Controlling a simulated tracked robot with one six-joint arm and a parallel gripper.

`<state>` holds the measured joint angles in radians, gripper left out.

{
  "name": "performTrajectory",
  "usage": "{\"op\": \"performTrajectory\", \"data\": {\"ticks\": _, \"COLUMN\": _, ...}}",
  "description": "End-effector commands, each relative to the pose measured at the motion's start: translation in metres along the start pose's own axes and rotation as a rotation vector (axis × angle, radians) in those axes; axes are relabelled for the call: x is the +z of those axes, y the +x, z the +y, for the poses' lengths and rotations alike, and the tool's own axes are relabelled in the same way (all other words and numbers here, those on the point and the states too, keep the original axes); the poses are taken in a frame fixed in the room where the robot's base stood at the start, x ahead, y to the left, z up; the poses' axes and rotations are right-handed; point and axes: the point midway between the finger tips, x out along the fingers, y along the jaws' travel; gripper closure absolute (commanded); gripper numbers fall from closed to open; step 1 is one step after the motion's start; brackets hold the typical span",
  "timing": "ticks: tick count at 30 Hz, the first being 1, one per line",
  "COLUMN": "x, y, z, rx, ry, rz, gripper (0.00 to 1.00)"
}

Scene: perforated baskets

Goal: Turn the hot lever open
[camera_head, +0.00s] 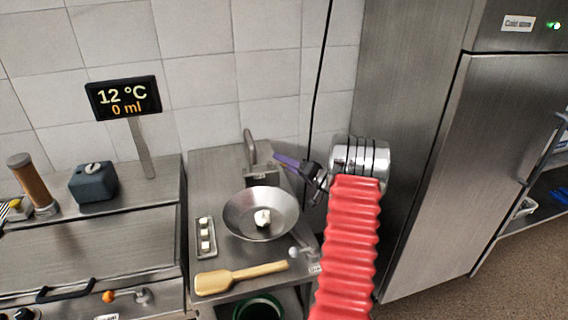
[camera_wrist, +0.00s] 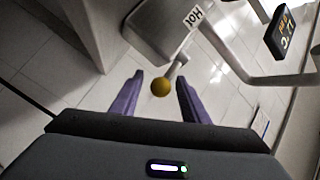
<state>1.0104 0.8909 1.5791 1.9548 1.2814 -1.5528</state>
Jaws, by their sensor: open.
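The hot lever's yellow ball knob (camera_wrist: 161,88) shows in the wrist view, on a short grey stem from a metal block marked "Hot" (camera_wrist: 195,16). My gripper (camera_wrist: 160,80) is open and empty, its two purple fingers on either side of the knob in the picture; I cannot tell how deep the knob sits between them. In the head view my gripper (camera_head: 280,158) is at the right of the metal faucet (camera_head: 250,150), fingers pointing left. The hot lever cannot be made out there.
A display (camera_head: 124,98) reads 12 °C and 0 ml. A metal bowl (camera_head: 240,220) holding something white is below the faucet, with a small tray (camera_head: 205,252) and wooden spatula (camera_head: 240,276) nearby. A steel fridge (camera_head: 470,150) is at right.

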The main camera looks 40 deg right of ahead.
Motion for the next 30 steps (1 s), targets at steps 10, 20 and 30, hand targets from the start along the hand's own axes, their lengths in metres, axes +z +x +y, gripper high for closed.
{"op": "performTrajectory", "data": {"ticks": 10, "x": 0.0001, "y": -0.0005, "z": 0.0002, "rx": 0.000, "ry": 0.000, "rz": 0.000, "gripper": 0.72}}
{"op": "performTrajectory", "data": {"ticks": 20, "x": 0.0004, "y": -0.0009, "z": 0.0011, "rx": 0.002, "ry": 0.001, "rz": 0.000, "gripper": 0.96}}
{"op": "performTrajectory", "data": {"ticks": 30, "x": 0.0009, "y": -0.0012, "z": 0.0021, "rx": 0.004, "ry": 0.002, "rz": 0.000, "gripper": 1.00}}
